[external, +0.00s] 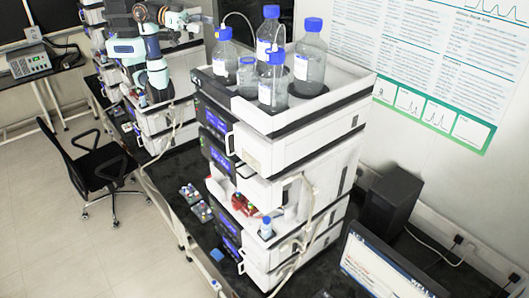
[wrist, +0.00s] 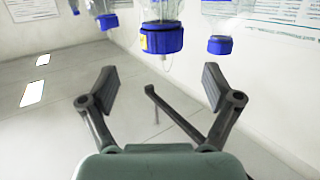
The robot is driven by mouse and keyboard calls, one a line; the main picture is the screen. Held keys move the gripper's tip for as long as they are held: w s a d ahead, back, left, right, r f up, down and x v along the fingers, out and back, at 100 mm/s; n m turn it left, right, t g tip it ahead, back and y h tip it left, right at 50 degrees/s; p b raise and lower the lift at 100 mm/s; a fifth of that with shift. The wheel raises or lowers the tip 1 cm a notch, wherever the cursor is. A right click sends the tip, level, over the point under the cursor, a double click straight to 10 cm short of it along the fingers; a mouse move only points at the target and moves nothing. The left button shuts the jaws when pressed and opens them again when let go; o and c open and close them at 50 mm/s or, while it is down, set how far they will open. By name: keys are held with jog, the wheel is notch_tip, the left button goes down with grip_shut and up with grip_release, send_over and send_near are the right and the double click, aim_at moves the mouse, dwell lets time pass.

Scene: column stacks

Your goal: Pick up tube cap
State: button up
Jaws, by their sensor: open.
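My gripper (wrist: 158,88) is open and empty in the wrist view, its two dark fingers spread wide. In that view bottles with blue caps appear upside down along the top edge. The nearest blue cap (wrist: 162,40) is on a clear bottle (wrist: 160,10) and shows beyond and above the gap between the fingers, apart from them. Another blue cap (wrist: 220,45) is to its right, and a partly cut-off one (wrist: 107,20) is to its left. I cannot tell which cap is the tube cap.
In the external view, several blue-capped bottles (external: 310,60) stand in a white tray (external: 348,88) on the near instrument stack (external: 285,150). Small vial racks (external: 197,203) lie on the black bench. A monitor (external: 380,262), a black box (external: 391,200) and a chair (external: 95,160) are also around.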

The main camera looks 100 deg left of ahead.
aim_at(225, 29)
jog(key=p+x, duration=0.3)
jog(key=x, duration=0.3)
jog(key=shift+w+a, duration=0.1)
jog(key=shift+w, duration=0.3)
jog(key=shift+w+f, duration=0.15)
jog(key=shift+w, duration=0.05)
jog(key=c, duration=1.1)
jog(key=shift+o, duration=0.2)
notch_tip(225, 29, up, 20)
jog(key=p, duration=0.3)
